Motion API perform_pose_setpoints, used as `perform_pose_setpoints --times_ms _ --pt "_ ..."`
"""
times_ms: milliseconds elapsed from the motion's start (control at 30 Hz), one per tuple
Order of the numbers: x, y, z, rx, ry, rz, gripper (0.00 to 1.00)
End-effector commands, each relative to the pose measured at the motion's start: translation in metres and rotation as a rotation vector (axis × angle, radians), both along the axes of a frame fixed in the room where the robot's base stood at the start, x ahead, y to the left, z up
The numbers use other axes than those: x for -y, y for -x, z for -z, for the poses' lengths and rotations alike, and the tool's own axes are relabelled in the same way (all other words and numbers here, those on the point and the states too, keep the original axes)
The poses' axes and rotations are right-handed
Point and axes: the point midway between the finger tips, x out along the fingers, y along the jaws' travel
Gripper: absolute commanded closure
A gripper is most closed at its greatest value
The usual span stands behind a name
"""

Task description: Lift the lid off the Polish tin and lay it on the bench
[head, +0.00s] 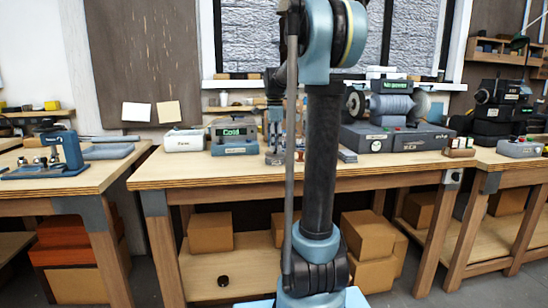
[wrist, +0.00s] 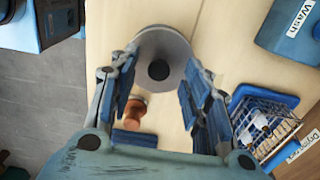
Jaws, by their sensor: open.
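My gripper (wrist: 160,72) is open in the wrist view, with blue-padded fingers spread apart above a wooden bench top (wrist: 225,35). A round grey piece with a dark round centre (wrist: 158,70) lies ahead of and between the fingertips. I cannot tell whether it is the Polish tin or its lid. A small copper-brown round piece (wrist: 133,112) with a flared rim sits nearer, between the fingers. No label reading Polish is legible in either view. Nothing is held in the fingers.
In the wrist view, a blue box marked Wash (wrist: 283,22) and a blue wire basket with pale items (wrist: 262,125) stand at the right. The bench edge runs down the left. In the head view, a grinder-like machine (head: 385,108) stands on the middle bench (head: 230,174).

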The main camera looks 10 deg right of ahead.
Motion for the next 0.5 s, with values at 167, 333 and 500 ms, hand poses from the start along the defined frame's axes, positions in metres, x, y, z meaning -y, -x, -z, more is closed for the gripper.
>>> perform_pose_setpoints --times_ms 167,333,500 --pt "-0.0002 0.0001 0.0133 0.0 0.0 0.0 0.56" --pt "-0.0002 0.0001 0.0143 0.0 0.0 0.0 0.56" --pt "-0.0003 0.0 0.0142 0.0 0.0 0.0 0.76"
